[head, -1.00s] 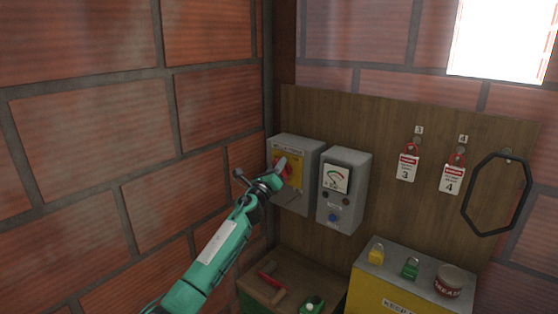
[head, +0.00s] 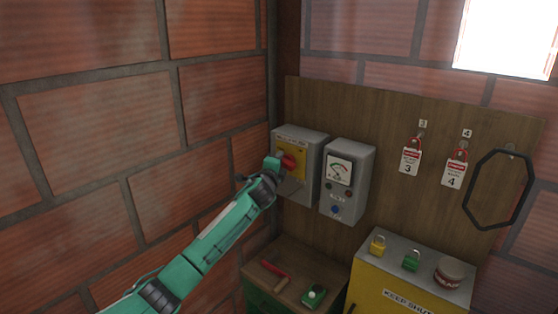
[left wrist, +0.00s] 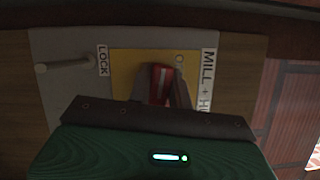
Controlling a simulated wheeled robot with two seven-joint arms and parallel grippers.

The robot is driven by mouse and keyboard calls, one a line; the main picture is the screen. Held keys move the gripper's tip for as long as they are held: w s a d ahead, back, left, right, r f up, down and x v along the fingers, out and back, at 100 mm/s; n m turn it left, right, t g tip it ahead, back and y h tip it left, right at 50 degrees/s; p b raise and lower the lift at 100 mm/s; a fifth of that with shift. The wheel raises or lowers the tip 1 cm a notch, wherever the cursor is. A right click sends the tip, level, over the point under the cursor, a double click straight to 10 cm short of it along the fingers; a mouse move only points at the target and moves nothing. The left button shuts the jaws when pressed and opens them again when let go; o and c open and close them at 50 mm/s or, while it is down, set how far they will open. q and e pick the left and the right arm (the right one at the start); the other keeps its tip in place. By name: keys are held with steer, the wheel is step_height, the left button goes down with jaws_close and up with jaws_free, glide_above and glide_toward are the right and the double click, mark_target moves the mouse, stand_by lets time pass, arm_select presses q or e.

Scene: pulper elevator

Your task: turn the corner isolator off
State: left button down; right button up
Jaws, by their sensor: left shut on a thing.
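The corner isolator (head: 312,148) is a grey box with a yellow plate on the wooden board by the wall corner. Its red handle (head: 289,160) shows in front of the yellow plate. In the left wrist view the red handle (left wrist: 161,84) lies between the two fingers of my left gripper (left wrist: 161,92), which is shut on it. The yellow plate (left wrist: 130,62) and the word LOCK show beside a grey lever. The marking near the handle is partly hidden. In the head view my left gripper (head: 280,166) reaches the isolator's front from the left. My right gripper is not in view.
A grey meter box (head: 346,181) stands close right of the isolator. Padlocks with tags 3 (head: 410,160) and 4 (head: 454,172) and a black hoop (head: 498,190) hang further right. A yellow cabinet (head: 404,288) and a wooden bench top (head: 297,270) stand below.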

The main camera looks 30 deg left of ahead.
arm_select(q)
steer(key=shift+f+n, duration=0.25)
steer(key=shift+n, duration=0.55)
steer(key=c, duration=1.3)
jaws_free()
steer(key=shift+s, duration=0.1)
steer(key=shift+r+b+v, duration=0.15)
steer(key=shift+b+v, duration=1.45)
steer(key=shift+v, duration=1.8)
steer(key=shift+r+b+v, duration=0.15)
steer(key=shift+b+v, duration=1.4)
steer(key=shift+v, duration=1.85)
